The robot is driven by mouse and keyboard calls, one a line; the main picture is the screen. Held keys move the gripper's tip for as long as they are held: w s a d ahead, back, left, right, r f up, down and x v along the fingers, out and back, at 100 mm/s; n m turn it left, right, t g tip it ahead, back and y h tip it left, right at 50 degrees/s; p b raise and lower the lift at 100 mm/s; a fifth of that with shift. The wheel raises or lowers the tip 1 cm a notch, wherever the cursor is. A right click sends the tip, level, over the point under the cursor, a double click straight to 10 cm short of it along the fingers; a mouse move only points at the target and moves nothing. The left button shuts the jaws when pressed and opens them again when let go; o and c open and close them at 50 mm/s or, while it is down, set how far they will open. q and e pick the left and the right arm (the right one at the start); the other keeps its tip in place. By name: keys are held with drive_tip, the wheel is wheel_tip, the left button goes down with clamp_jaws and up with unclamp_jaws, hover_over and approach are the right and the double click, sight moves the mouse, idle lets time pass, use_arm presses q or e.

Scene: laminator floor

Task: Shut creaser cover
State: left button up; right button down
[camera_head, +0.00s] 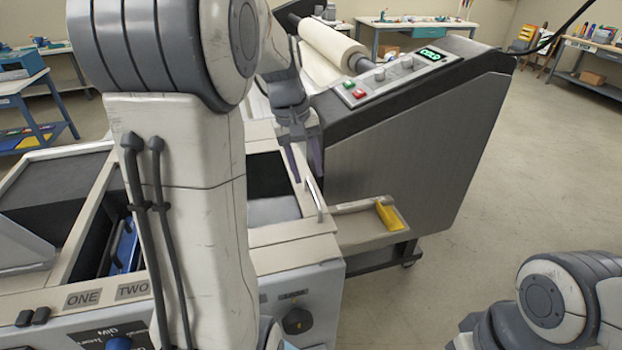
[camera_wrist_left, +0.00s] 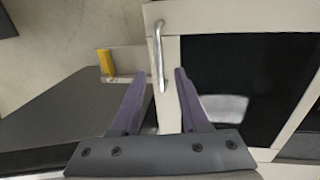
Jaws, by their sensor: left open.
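A silver bar handle (camera_head: 316,200) stands at the right edge of a beige-framed cover (camera_head: 292,234) with a dark middle, on the grey machine. I cannot tell from these views how far the cover is open. My left gripper (camera_head: 306,172) is open and points down just behind the handle in the head view. In the left wrist view, the handle (camera_wrist_left: 159,57) lies ahead of the gap between the purple fingertips (camera_wrist_left: 160,73), with nothing seen held. My left arm hides much of the machine's middle. My right arm shows at the lower right, its gripper out of view.
A tall grey laminator (camera_head: 410,140) with a sloped control panel and a white roll (camera_head: 332,50) stands close behind the handle. A yellow piece (camera_head: 389,216) sits on a beige ledge. Labels ONE and TWO mark the machine's left front. The floor at right is clear.

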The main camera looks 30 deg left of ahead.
sight(312, 190)
use_arm(q)
drive_tip(key=shift+w+d+f, duration=0.15)
drive_tip(key=shift+f, duration=0.9)
drive_tip(key=shift+w+d+f, duration=0.15)
drive_tip(key=shift+f, duration=0.9)
clamp_jaws()
